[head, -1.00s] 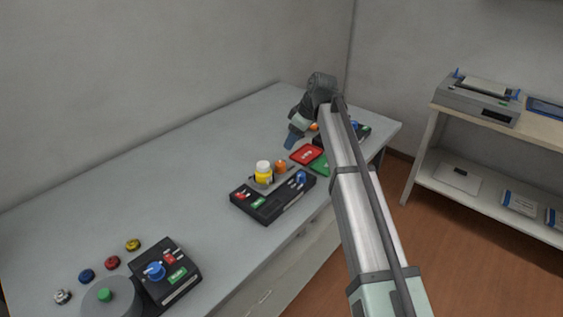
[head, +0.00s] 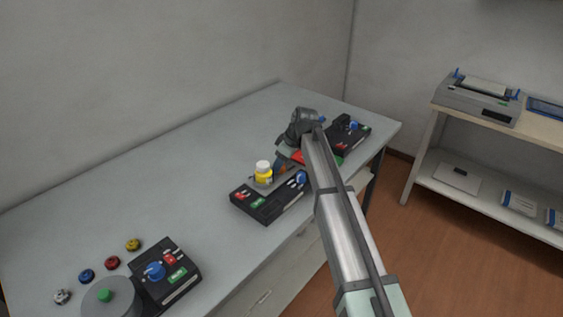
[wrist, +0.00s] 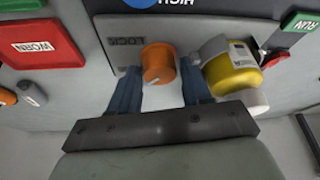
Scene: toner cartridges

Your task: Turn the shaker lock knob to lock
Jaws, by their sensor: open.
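The orange knob (wrist: 158,64) stands on the grey shaker plate (wrist: 120,52), beside letters that appear to read LOCK, upside down in the wrist view. A yellow bottle with a white cap (wrist: 236,75) sits in a grey holder beside the knob; the bottle (head: 264,174) also shows in the head view. My gripper (wrist: 158,72) is open, with one blue finger on each side of the knob. I cannot tell whether the fingers touch it. In the head view my gripper (head: 281,158) is at the shaker, largely covering the knob.
A black control box (head: 262,206) with a blue knob stands just in front of the shaker. A red WORN tray (wrist: 40,42) lies beside it. Another black box (head: 350,138) is at the far right, and one (head: 170,272) at near left. The table's middle left is clear.

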